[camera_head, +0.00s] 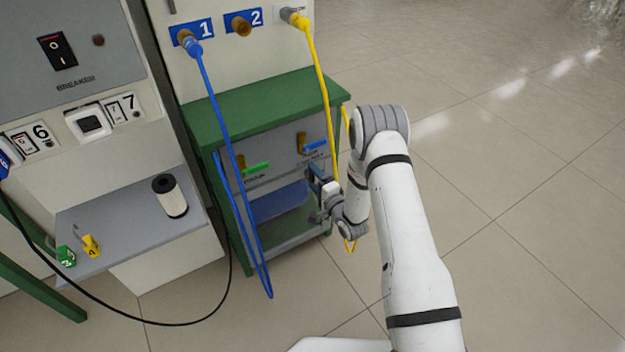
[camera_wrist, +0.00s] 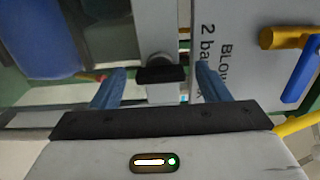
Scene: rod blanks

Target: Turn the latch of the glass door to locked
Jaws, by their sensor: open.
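The glass door (camera_head: 268,226) is in the lower front of the green-topped cabinet, with a blue bin showing behind the pane. The latch (camera_wrist: 160,74) shows in the wrist view as a dark bar with a round grey hub, lying crosswise in that picture. My gripper (camera_wrist: 160,68) is open, with one blue finger on each side of the latch and a visible gap to both. I cannot tell from the marks whether the latch stands at locked. In the head view my gripper (camera_head: 317,180) is at the right edge of the cabinet front and hides the latch.
Green (camera_head: 257,169) and blue (camera_head: 314,146) valve handles sit above the door; the blue one is close to my gripper. A yellow cable (camera_head: 322,90) hangs beside my wrist, and a blue cable (camera_head: 222,125) hangs left across the cabinet. Open floor lies right.

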